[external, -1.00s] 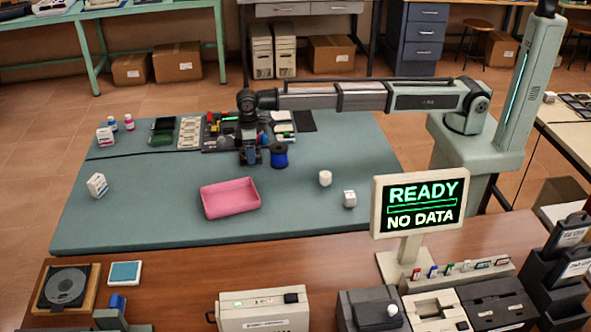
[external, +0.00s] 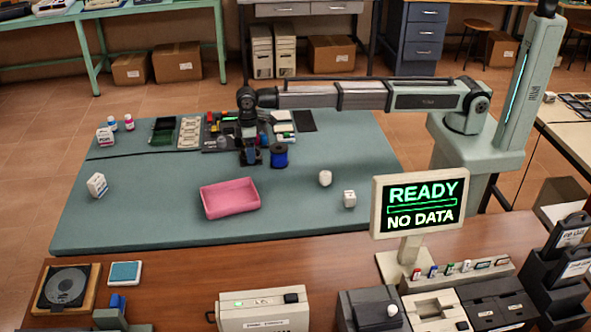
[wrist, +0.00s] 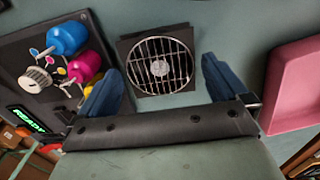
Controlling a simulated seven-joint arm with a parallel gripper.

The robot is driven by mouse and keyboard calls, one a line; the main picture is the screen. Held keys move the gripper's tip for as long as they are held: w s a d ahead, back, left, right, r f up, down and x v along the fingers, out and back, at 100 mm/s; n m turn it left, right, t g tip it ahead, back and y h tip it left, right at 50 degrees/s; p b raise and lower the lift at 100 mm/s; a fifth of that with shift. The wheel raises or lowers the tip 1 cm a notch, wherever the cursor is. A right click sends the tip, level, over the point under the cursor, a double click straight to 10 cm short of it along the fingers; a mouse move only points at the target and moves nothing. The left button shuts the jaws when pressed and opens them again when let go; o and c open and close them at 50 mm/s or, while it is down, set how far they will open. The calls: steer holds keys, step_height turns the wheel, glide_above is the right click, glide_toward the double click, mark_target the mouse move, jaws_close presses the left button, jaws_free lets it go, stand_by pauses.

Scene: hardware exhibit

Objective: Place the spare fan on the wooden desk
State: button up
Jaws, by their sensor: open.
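The spare fan (wrist: 160,62), a square dark frame with a round metal grille, lies on the teal mat in the wrist view. My gripper (wrist: 160,85) is open, its two blue fingers apart on either side of the fan's near edge. The wooden desk (external: 335,258) runs along the front, before the teal mat.
A pink tray (external: 230,198) lies on the teal mat (external: 130,215), in front of my gripper. A blue spool (external: 279,154) stands just right of it. Two white pieces lie farther right. The READY sign (external: 420,203) rises above the desk. Devices line the desk's front edge.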

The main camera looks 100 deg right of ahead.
step_height(320, 180, up, 11)
stand_by(0.4)
stand_by(0.4)
steer(key=d+m, duration=0.1)
steer(key=d, duration=0.6)
steer(key=a+f+m+y, duration=0.1)
steer(key=f+m, duration=0.1)
steer(key=m, duration=0.3)
steer(key=a+f+m+y, duration=0.1)
steer(key=a+f+m, duration=0.1)
steer(key=m, duration=0.4)
steer(key=a+f+m+y, duration=0.1)
steer(key=a+f+m, duration=0.1)
steer(key=m, duration=0.4)
steer(key=shift+w+f, duration=0.2)
steer(key=shift+f, duration=0.35)
steer(key=shift+s+x, duration=0.2)
steer(key=shift+x, duration=2.5)
steer(key=shift+c, duration=0.3)
